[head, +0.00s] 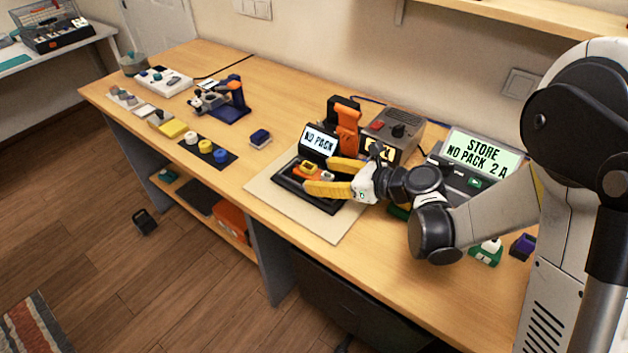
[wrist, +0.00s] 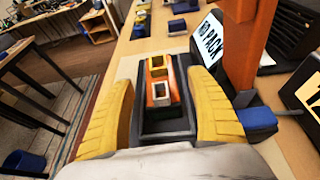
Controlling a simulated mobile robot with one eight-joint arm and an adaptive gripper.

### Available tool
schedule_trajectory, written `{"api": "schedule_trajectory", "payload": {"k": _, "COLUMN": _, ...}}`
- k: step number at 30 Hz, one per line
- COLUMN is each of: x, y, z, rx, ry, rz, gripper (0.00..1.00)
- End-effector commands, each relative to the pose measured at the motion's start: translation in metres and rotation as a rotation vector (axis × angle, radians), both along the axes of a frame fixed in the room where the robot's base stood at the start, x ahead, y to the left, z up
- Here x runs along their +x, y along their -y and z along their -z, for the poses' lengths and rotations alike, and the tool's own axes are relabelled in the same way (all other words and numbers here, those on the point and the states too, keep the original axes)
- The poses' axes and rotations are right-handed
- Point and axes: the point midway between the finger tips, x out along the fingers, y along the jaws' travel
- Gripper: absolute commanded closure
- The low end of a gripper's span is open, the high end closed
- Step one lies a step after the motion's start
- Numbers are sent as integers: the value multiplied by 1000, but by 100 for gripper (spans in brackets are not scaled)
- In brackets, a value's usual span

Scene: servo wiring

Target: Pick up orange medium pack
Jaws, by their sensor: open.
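An orange pack (head: 304,172) sits in a black tray (head: 284,183) on a pale mat. It carries a yellow square part and a white square part on top. In the wrist view the orange pack (wrist: 151,73) lies between the two yellow fingers, with the tray (wrist: 165,127) around it. My gripper (head: 322,176) is open, its fingers apart on either side of the pack. No clear contact with the pack shows. The pack's lower part is hidden by the tray and a finger. My gripper also frames the pack in the wrist view (wrist: 162,82).
A "NO PACK" display (head: 319,141) and an upright orange-and-black stand (head: 346,127) rise behind the tray. A grey box (head: 398,133) and a "STORE NO PACK 2 A" screen (head: 476,152) stand to the right.

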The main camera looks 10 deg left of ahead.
Motion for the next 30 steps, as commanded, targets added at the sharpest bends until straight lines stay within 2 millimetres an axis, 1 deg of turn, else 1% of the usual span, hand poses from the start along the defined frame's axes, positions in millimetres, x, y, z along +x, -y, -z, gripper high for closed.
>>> {"api": "schedule_trajectory", "payload": {"k": 1, "x": 3, "y": -8, "z": 9, "rx": 0, "ry": 0, "rz": -2, "gripper": 33}}
{"api": "schedule_trajectory", "payload": {"k": 3, "x": 6, "y": -17, "z": 12, "rx": -1, "ry": 0, "rz": -2, "gripper": 33}}
{"api": "schedule_trajectory", "payload": {"k": 5, "x": 8, "y": -22, "z": 14, "rx": -1, "ry": 0, "rz": -1, "gripper": 33}}
{"api": "schedule_trajectory", "payload": {"k": 11, "x": 9, "y": -24, "z": 12, "rx": -1, "ry": 0, "rz": 1, "gripper": 33}}
{"api": "schedule_trajectory", "payload": {"k": 12, "x": 10, "y": -24, "z": 12, "rx": -1, "ry": 0, "rz": 1, "gripper": 35}}
{"api": "schedule_trajectory", "payload": {"k": 14, "x": 10, "y": -24, "z": 12, "rx": -1, "ry": 0, "rz": 1, "gripper": 53}}
{"api": "schedule_trajectory", "payload": {"k": 15, "x": 9, "y": -24, "z": 12, "rx": -1, "ry": 0, "rz": 1, "gripper": 66}}
{"api": "schedule_trajectory", "payload": {"k": 17, "x": 9, "y": -24, "z": 12, "rx": -1, "ry": 0, "rz": 1, "gripper": 84}}
{"api": "schedule_trajectory", "payload": {"k": 18, "x": 9, "y": -24, "z": 12, "rx": -1, "ry": 0, "rz": 1, "gripper": 96}}
{"api": "schedule_trajectory", "payload": {"k": 19, "x": 9, "y": -24, "z": 12, "rx": -1, "ry": 0, "rz": 1, "gripper": 100}}
{"api": "schedule_trajectory", "payload": {"k": 30, "x": 9, "y": -24, "z": 11, "rx": 0, "ry": 0, "rz": 0, "gripper": 100}}
